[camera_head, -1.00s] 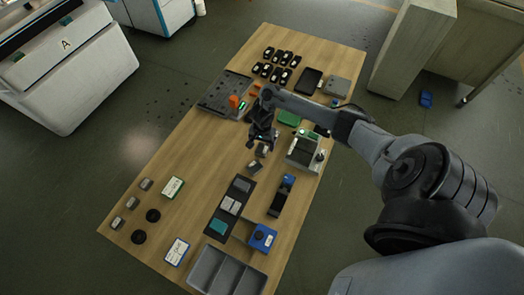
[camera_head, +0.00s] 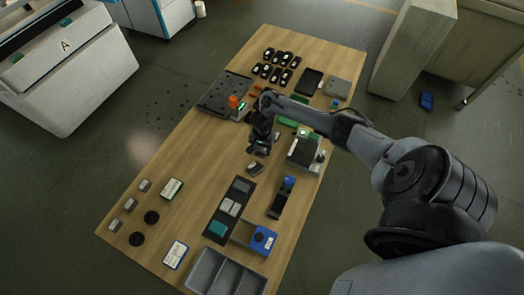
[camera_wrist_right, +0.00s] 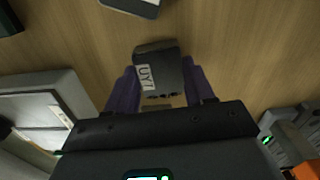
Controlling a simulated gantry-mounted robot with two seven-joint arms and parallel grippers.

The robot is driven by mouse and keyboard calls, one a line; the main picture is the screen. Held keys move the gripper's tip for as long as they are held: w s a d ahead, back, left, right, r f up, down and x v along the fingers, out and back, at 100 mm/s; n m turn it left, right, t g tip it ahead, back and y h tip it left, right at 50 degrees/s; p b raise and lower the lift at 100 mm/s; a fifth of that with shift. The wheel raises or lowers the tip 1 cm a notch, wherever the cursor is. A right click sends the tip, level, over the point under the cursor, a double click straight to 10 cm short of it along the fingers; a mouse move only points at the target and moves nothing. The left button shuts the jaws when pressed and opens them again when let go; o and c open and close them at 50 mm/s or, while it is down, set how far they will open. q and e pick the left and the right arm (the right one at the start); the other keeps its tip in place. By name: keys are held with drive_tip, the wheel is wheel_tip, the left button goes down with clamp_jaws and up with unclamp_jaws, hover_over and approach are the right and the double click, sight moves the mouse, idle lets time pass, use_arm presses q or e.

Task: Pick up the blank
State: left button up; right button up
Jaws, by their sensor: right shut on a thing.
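The blank (camera_wrist_right: 158,72) is a small dark grey block with a white printed label on one face. In the right wrist view it sits between the two purple fingers of my right gripper (camera_wrist_right: 163,88), which is shut on it. My left gripper is not in view.
A grey device (camera_head: 303,151) stands close to the right of the gripper. A dark plate (camera_head: 212,98) with an orange part (camera_head: 234,102) lies behind left. A black tray (camera_head: 217,240), a blue box (camera_head: 262,239) and a grey bin (camera_head: 203,279) are nearer. Left-middle wood is clear.

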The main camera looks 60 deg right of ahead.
drive_tip(key=shift+c, duration=1)
drive_tip(key=shift+r, duration=0.15)
